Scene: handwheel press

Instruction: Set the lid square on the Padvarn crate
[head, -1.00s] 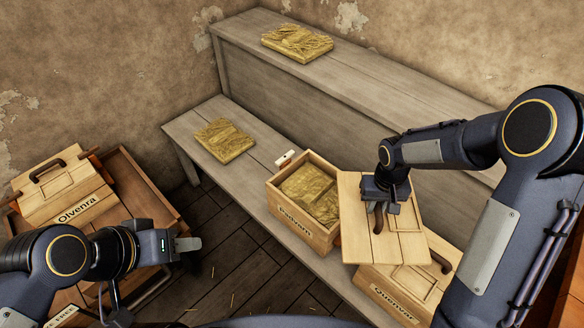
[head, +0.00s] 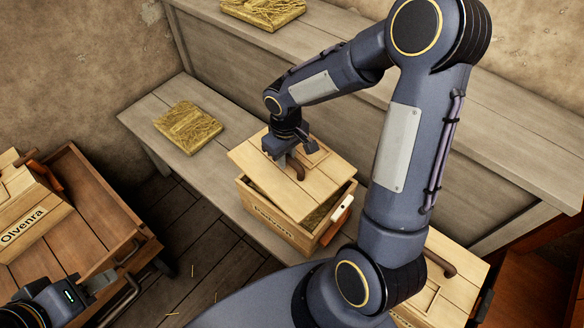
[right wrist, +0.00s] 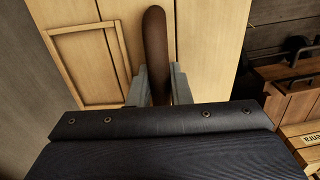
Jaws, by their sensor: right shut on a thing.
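The Padvarn crate (head: 284,228) stands on the low bench, its name partly legible on the front. The wooden lid (head: 322,180) is over it, shifted toward the back left and turned relative to the rim. The straw-filled inside shows along the right side. My right gripper (head: 294,163) is shut on the lid's dark handle; in the right wrist view the handle (right wrist: 155,50) stands between its fingers, with the lid (right wrist: 208,40) behind. Whether the lid touches the rim is unclear. My left gripper (head: 102,282) is at lower left, away from the crate; its jaw opening is unclear.
A straw-coloured slab (head: 188,127) lies on the low bench (head: 150,118), another (head: 262,9) on the higher ledge. The Olvenra crate (head: 32,228) sits on a wooden cart (head: 95,225) at left. Another lidded crate (head: 440,290) stands right of Padvarn, partly behind my right arm.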

